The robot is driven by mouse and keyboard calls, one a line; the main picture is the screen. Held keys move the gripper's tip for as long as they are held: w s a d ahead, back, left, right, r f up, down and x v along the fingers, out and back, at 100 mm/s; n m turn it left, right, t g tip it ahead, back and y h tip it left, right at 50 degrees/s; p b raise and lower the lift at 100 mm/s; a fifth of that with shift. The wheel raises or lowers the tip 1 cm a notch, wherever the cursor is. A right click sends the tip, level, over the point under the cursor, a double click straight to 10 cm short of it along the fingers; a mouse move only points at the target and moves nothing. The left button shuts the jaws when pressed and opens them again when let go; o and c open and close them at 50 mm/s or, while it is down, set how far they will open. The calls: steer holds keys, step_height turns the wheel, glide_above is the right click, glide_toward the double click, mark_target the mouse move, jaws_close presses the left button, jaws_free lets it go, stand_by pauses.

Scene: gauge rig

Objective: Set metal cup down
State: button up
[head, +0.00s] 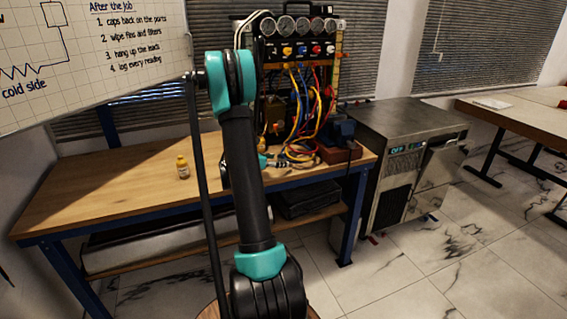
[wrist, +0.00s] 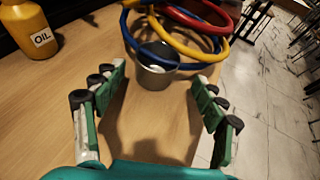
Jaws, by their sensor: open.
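The metal cup (wrist: 155,76) is in the wrist view, on the wooden bench top, just ahead of my fingertips and roughly midway between them. It looks upright. A blue hose crosses close to its rim, and I cannot tell whether they touch. My gripper (wrist: 158,88) is open, with clear space between each finger and the cup. In the head view my arm hides most of the gripper, and I cannot make out the cup there.
The yellow oil bottle (wrist: 28,28) stands to the left on the workbench (head: 100,185). Red, yellow and blue hoses (wrist: 190,30) hang close beyond the cup. The gauge panel (head: 300,48) is at the back. The bench's right edge is near; its left part is mostly clear.

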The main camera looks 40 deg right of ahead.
mark_target(279, 160)
steer(key=x, duration=0.5)
steer(key=shift+w, duration=0.25)
steer(key=shift+a, duration=0.1)
steer(key=c, duration=1.4)
steer(key=shift+r, duration=0.1)
